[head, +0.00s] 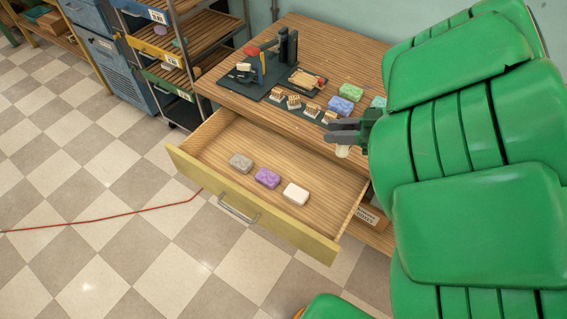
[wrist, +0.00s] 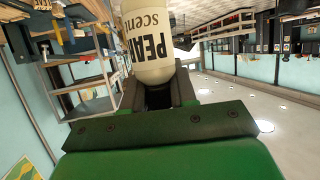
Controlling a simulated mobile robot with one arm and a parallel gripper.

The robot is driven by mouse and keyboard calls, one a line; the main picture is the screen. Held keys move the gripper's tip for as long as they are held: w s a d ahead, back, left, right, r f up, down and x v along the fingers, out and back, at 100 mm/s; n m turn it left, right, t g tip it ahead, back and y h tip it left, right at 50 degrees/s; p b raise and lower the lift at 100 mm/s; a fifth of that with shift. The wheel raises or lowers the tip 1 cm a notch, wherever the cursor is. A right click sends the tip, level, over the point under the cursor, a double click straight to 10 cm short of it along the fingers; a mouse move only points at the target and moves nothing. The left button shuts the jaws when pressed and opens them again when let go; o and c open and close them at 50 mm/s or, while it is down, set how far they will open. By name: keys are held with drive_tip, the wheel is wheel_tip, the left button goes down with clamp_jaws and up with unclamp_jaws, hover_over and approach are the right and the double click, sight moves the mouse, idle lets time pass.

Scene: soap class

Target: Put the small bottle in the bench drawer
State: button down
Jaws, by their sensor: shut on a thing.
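My gripper (head: 343,132) is shut on the small bottle, over the right side of the open bench drawer. In the head view only a pale end of the small bottle (head: 342,152) shows below the jaws. In the wrist view the cream bottle (wrist: 151,38), with dark lettering, sits between the jaws (wrist: 158,97). The bench drawer (head: 250,222) is pulled out, with a yellow front and a metal handle. Grey (head: 241,162), purple (head: 267,178) and white (head: 295,194) soap bars lie in it in a row.
The wooden bench top (head: 322,48) holds a dark press (head: 288,47), wooden stamps (head: 293,101), and blue (head: 351,92) and green (head: 353,79) soaps. A shelf rack (head: 170,58) stands at left. A red cable (head: 110,217) crosses the floor. The drawer's back and right floor are bare.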

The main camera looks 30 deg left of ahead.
wheel_tip(320, 180, down, 28)
idle(1.6)
drive_tip(key=shift+f, duration=0.55)
drive_tip(key=c, duration=0.9)
unclamp_jaws()
drive_tip(key=shift+r, duration=0.1)
drive_tip(key=shift+r+v, duration=0.15)
drive_tip(key=shift+v, duration=1.9)
drive_tip(key=shift+r+v, duration=0.2)
drive_tip(key=shift+v, duration=1.9)
drive_tip(key=shift+r+v, duration=0.15)
drive_tip(key=shift+v, duration=1.9)
drive_tip(key=shift+a, duration=0.2)
